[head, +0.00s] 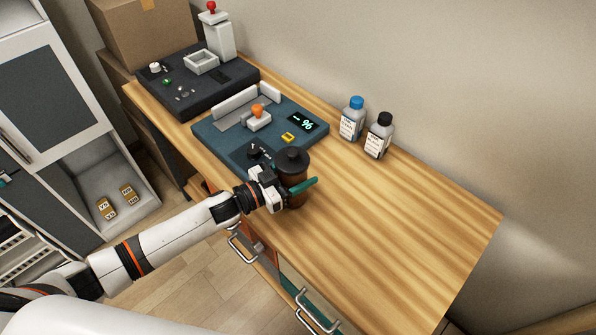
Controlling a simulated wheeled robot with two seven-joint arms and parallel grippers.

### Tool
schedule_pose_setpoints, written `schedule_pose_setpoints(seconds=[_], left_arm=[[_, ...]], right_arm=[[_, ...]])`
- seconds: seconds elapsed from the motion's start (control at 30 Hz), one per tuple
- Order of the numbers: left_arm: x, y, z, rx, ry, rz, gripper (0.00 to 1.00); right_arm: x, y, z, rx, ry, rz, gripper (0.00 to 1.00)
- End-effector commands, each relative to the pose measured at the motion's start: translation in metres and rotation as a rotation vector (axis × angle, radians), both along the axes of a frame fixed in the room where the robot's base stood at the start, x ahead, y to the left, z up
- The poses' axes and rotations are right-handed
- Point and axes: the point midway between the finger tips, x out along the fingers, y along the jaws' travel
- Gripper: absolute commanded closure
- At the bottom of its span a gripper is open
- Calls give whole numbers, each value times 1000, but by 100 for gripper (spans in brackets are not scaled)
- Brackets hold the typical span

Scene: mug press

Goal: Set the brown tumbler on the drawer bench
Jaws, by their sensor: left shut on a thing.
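The brown tumbler (294,175) with a black lid is upright near the front edge of the wooden drawer bench (390,220), in the middle of the head view. My left gripper (281,178) is shut on the tumbler's side, with a teal finger across its front. The tumbler's lower part is partly hidden by the gripper, and I cannot tell whether its base touches the bench top. My right gripper is not in view.
A blue press platform (230,135) with a lit display lies just behind the tumbler. A dark panel (190,85) is farther left. A blue-capped bottle (351,120) and a black-capped bottle (378,137) stand at the back. The bench's right part is clear.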

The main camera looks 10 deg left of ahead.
Motion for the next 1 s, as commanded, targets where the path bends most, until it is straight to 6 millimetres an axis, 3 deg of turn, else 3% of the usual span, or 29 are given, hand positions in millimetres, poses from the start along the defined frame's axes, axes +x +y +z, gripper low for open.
schedule_pose_setpoints(seconds=[0.03,0.13,0.5,1.0], left_arm=[[0,0,-1,0,0,0,33],[0,0,-1,0,0,0,17],[-1,1,3,1,1,0,16],[-68,71,0,4,3,0,16]], right_arm=[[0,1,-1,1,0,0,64],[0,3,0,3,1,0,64],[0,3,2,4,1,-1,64],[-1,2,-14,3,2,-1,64]])
